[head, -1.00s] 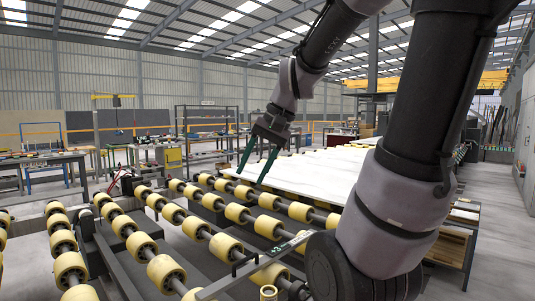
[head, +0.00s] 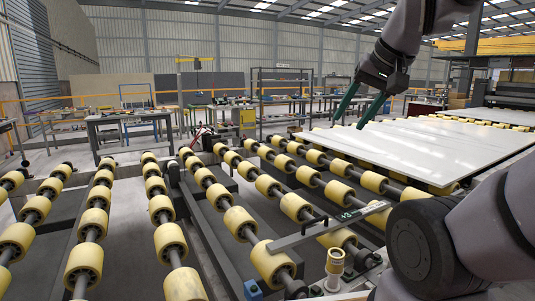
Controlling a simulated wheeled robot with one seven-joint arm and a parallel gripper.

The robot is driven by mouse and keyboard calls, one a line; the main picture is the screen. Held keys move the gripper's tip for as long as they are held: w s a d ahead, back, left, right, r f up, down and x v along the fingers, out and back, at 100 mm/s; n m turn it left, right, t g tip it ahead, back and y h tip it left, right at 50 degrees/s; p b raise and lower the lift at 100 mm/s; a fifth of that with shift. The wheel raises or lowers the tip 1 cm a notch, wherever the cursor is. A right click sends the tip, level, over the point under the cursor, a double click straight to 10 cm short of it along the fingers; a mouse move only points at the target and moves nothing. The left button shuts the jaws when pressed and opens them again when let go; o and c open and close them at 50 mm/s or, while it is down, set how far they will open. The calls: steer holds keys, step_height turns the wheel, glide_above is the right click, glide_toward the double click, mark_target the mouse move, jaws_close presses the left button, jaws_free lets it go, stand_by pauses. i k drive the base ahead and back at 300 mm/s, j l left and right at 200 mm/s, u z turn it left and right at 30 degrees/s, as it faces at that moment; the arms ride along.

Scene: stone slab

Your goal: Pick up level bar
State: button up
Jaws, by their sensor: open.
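The level bar (head: 335,226) appears to be the slim grey bar with a green marked patch near its right end. It lies slantwise over the yellow rollers at the lower middle right of the head view. A black handle-like piece (head: 314,226) shows beside its middle; I cannot tell whether it belongs to the bar. My gripper (head: 348,124) has two green fingers, spread apart and empty, pointing down and left. In the picture it is well above the bar, in front of the white slab, apart from the bar.
Rows of yellow rollers (head: 168,240) on dark shafts fill the foreground. A large white slab (head: 430,150) lies on the rollers at right. A small yellow-and-silver cylinder (head: 335,268) stands just below the bar. Workbenches (head: 130,122) stand behind; grey floor shows between them and the rollers.

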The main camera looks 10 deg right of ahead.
mark_target(342, 220)
steer(key=l, duration=0.3)
steer(key=k+l+u, duration=0.1)
steer(key=l, duration=0.25)
steer(key=i+l, duration=0.1)
steer(key=l, duration=0.3)
steer(key=i+l+u, duration=0.1)
steer(key=l, duration=0.35)
steer(key=i+l, duration=0.1)
steer(key=l, duration=0.3)
